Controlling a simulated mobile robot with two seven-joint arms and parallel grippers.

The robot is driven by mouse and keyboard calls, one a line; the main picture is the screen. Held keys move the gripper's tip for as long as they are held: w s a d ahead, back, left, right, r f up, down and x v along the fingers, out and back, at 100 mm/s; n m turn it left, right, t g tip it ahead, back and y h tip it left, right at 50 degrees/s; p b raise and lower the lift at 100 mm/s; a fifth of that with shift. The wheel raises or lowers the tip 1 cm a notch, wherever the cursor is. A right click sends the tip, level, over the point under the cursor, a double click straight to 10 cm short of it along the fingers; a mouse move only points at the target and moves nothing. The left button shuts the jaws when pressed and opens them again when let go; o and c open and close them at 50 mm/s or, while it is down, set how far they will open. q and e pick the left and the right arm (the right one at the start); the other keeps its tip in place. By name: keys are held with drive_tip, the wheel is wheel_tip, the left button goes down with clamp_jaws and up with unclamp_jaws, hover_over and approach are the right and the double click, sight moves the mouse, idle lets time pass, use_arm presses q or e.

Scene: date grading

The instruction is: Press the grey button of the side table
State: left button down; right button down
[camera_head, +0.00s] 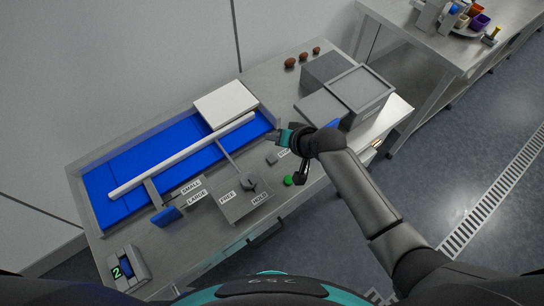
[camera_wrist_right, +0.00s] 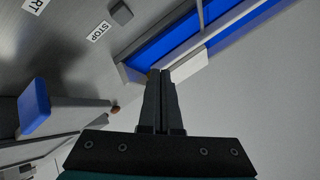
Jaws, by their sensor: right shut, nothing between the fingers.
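The grey button (camera_head: 272,158) is a small dark grey block on the metal side table (camera_head: 160,262), beside the STOP label (camera_head: 285,153). In the right wrist view the grey button (camera_wrist_right: 121,14) shows at the top, with the STOP label (camera_wrist_right: 98,32) next to it. My right gripper (camera_head: 271,137) is shut and empty, beyond the button near the right end of the blue belt. Its fingertips (camera_wrist_right: 161,72) show together in the wrist view, apart from the button. My left gripper is not in view.
A green button (camera_head: 288,181) lies close to the grey one. A lever plate (camera_head: 235,205) with FREE and HOLD labels is left of it. The blue belt (camera_head: 110,193) has a white cover (camera_head: 225,103). Grey bins (camera_head: 362,88) and several dates (camera_head: 290,62) stand at the right and back.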

drive_tip(key=b, duration=0.5)
hover_over(274, 162)
wheel_tip(274, 162, down, 7)
drive_tip(key=shift+r, duration=0.15)
drive_tip(key=shift+f+b, duration=0.7)
drive_tip(key=shift+f, duration=0.35)
idle(1.0)
drive_tip(key=shift+f, duration=0.4)
drive_tip(key=shift+f+b, duration=0.45)
drive_tip(key=shift+b, duration=0.15)
idle(0.4)
drive_tip(key=shift+r, duration=0.1)
drive_tip(key=shift+r+p, duration=0.75)
drive_tip(key=shift+p, duration=0.2)
